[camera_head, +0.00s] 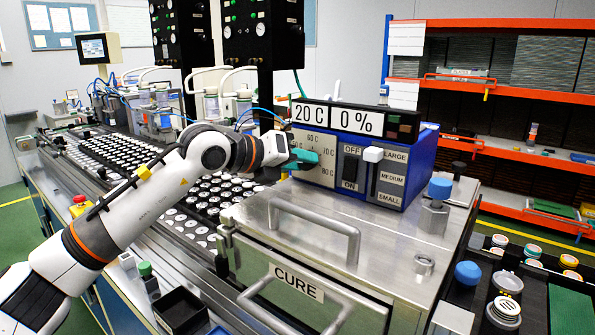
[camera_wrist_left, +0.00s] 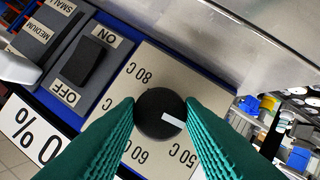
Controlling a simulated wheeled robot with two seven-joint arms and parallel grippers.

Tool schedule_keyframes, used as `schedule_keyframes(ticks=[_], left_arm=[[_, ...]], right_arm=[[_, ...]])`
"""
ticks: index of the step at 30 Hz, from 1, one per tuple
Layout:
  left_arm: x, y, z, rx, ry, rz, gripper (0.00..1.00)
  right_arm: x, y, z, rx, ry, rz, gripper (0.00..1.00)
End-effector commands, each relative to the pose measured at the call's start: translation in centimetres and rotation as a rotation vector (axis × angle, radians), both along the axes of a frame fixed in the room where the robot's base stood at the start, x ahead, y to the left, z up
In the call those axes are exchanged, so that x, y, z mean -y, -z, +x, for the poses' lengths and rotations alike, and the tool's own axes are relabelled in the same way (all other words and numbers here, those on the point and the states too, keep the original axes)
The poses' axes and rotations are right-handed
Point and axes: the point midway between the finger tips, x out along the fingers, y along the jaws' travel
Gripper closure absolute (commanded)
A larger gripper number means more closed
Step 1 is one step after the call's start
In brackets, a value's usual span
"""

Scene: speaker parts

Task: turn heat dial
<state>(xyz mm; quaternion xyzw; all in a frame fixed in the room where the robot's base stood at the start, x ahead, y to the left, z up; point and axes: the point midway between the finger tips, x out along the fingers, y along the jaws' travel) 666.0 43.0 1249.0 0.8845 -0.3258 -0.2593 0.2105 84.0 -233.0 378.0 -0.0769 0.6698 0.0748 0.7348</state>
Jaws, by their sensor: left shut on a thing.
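The heat dial (camera_wrist_left: 158,113) is a round black knob with a white pointer mark, on a pale panel with temperature labels. In the left wrist view the pointer is toward the 50 C label. My left gripper (camera_wrist_left: 160,118) has green fingers closed on the dial from both sides. In the head view the left gripper (camera_head: 305,158) is at the front of the blue control box (camera_head: 418,180) and hides the dial. The display (camera_head: 335,118) above reads 20 C and 0 %. My right gripper is not in view.
An ON/OFF switch (camera_head: 350,168) and a white size slider (camera_head: 373,154) sit right of the dial. Below is a steel chamber with a handle (camera_head: 315,225) and a CURE label (camera_head: 296,283). Trays of round parts lie at left.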

Motion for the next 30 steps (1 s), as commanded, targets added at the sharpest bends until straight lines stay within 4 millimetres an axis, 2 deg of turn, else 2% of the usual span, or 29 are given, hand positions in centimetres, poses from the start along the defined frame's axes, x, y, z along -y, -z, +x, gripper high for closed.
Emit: schedule_keyframes(ticks=[1, 9, 27, 28, 30], left_arm=[[0.1, 0.4, 0.0, 0.017, 0.001, 0.026, 0.89], [0.1, 0.3, -0.1, 0.088, 0.000, 0.136, 0.89], [0.2, 0.1, -0.1, 0.112, 0.002, 0.177, 0.89], [0.1, 0.1, -0.1, 0.112, 0.002, 0.177, 0.65], [0.2, 0.1, -0.1, 0.113, 0.001, 0.176, 0.53]], right_arm=[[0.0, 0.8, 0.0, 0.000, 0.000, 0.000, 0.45], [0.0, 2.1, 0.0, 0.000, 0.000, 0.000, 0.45], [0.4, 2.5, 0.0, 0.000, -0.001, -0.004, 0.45], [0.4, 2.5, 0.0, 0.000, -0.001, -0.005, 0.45], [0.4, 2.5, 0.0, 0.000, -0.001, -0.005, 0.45]])
